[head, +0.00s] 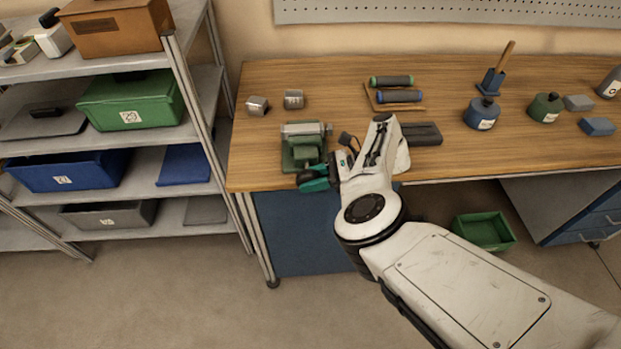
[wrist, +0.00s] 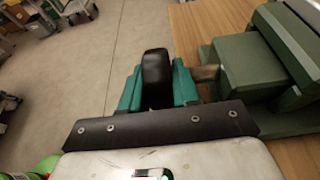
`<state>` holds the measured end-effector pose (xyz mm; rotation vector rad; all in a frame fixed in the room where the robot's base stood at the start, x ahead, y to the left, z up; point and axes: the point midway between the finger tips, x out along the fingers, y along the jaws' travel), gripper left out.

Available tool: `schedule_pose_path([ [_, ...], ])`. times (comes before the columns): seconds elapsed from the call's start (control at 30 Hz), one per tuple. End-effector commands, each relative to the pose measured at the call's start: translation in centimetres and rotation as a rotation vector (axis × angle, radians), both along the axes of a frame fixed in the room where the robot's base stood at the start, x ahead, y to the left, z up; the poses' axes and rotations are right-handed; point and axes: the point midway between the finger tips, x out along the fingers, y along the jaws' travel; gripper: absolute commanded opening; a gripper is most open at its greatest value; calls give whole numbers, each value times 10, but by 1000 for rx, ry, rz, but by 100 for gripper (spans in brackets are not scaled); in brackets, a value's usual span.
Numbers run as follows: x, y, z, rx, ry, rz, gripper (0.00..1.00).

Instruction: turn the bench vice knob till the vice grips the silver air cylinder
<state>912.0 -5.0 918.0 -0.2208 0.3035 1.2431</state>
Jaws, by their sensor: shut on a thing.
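The green bench vice (head: 303,152) stands near the front left edge of the wooden bench. The silver air cylinder (head: 302,129) appears to lie across the top of the vice at its jaws; I cannot tell whether the jaws touch it. My gripper (head: 314,178) is at the front of the vice. In the wrist view its teal fingers are shut on the black knob (wrist: 156,72), one on each side. A short shaft joins the knob to the green vice body (wrist: 254,66).
Two small silver blocks (head: 257,105) (head: 293,99) sit behind the vice. Shelving with bins (head: 130,100) stands left. Bottles are farther right.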

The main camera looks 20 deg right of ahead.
Motion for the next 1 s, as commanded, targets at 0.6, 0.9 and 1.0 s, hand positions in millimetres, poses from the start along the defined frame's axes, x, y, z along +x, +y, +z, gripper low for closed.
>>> schedule_pose_path([
  [0.6,0,0,-1,-2,1,-1,51],
  [0.9,-3,-12,3,-3,1,-3,51],
  [1.0,-8,-28,9,-4,0,-6,51],
])
